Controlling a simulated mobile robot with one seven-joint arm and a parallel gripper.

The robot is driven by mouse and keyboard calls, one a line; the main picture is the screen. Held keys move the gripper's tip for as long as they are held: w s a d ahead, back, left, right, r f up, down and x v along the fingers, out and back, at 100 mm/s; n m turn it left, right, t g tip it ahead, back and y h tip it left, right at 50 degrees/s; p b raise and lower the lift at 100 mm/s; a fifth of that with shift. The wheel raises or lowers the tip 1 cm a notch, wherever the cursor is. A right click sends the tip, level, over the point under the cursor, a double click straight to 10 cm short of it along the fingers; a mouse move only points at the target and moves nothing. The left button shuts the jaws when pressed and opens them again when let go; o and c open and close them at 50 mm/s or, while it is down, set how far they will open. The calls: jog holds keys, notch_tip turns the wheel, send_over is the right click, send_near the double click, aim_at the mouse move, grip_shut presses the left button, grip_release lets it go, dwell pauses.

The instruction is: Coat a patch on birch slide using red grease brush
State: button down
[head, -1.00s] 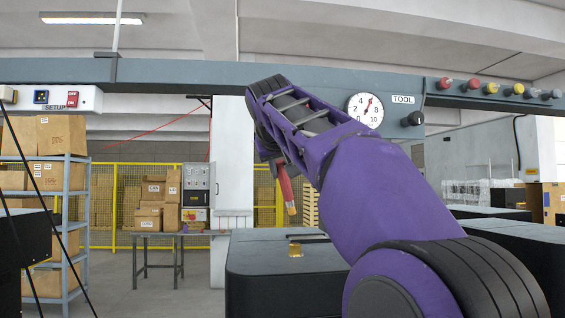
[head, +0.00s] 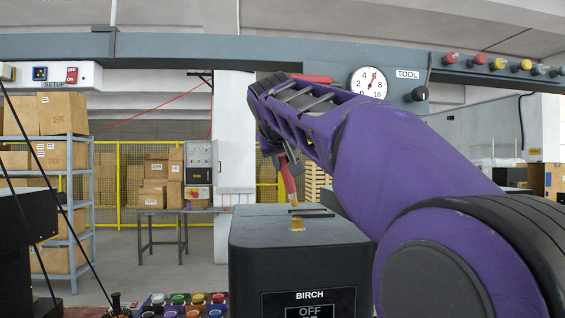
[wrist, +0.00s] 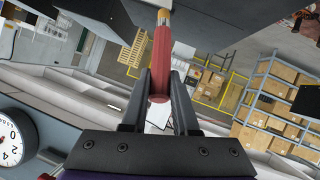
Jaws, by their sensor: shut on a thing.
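The red brush (head: 288,177) hangs from my gripper, tilted, with its gold-brown tip end down. It also shows in the wrist view (wrist: 161,50). My gripper (wrist: 161,82) is shut on its handle. In the head view my purple arm hides most of the gripper. A black machine (head: 258,262) labelled BIRCH stands below the brush. On its top are a dark flat strip (head: 317,213) and a small amber piece (head: 297,224). The brush tip appears just above the strip and amber piece; I cannot tell whether it touches. No coated patch can be made out.
A grey beam (head: 240,47) with a dial (head: 369,83) and coloured knobs crosses above the arm. Coloured round-topped items (head: 180,302) sit at the bottom, left of the machine. A shelf of boxes (head: 58,165) and a small table (head: 160,213) stand behind.

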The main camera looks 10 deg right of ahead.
jog(key=shift+f+b, duration=0.7)
jog(key=shift+f, duration=0.05)
jog(key=shift+d, duration=0.1)
jog(key=d, duration=0.7)
jog(key=shift+d+p, duration=0.4)
dwell(0.4)
jog(key=shift+a, duration=0.1)
jog(key=shift+a, duration=3.95)
jog(key=shift+r+p, duration=0.3)
jog(key=shift+r, duration=2.7)
